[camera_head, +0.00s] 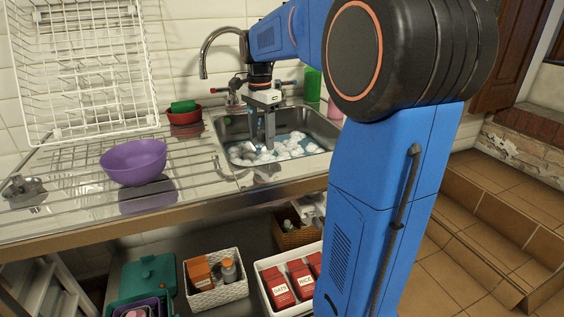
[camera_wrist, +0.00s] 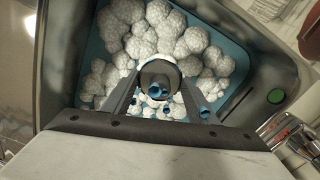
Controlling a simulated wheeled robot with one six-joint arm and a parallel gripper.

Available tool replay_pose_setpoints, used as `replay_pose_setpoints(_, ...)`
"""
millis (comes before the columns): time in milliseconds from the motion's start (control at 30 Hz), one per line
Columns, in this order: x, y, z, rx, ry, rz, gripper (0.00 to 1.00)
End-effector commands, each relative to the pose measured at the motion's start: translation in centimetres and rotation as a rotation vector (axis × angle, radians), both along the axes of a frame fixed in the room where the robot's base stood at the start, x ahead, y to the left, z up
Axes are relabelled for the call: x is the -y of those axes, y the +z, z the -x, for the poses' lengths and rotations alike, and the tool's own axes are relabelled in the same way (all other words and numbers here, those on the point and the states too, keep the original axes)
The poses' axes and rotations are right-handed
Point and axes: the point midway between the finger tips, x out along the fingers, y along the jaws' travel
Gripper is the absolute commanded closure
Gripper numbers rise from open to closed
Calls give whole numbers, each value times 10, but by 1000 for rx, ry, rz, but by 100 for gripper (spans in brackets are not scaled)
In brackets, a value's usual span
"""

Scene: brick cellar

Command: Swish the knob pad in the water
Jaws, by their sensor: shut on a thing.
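The metal sink basin (camera_head: 322,124) holds blue water (camera_wrist: 236,70) largely covered by clumps of white foam (camera_head: 290,146). My gripper (camera_head: 263,145) reaches straight down into the basin, its fingertips at foam level. In the wrist view my gripper (camera_wrist: 160,92) is shut on the knob pad (camera_wrist: 160,72), whose round dark top with a pale rim shows between the fingers. The pad's lower part is hidden by the knob and foam, so I cannot tell how deep it sits. In the head view the fingers and foam hide the pad.
A curved tap (camera_head: 206,48) rises behind the sink. A purple bowl (camera_head: 134,160) stands on the drainer at left. A red bowl (camera_head: 184,116) with a green sponge (camera_head: 183,105) is beside the sink. A green bottle (camera_head: 312,86) stands behind the basin. Baskets fill the lower shelf.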

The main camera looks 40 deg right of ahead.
Motion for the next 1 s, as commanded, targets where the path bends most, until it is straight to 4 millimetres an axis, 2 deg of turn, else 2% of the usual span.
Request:
replay_pose_setpoints(800,0,92,0,2,0,1,61)
replay_pose_setpoints(1000,0,107,0,1,0,0,61)
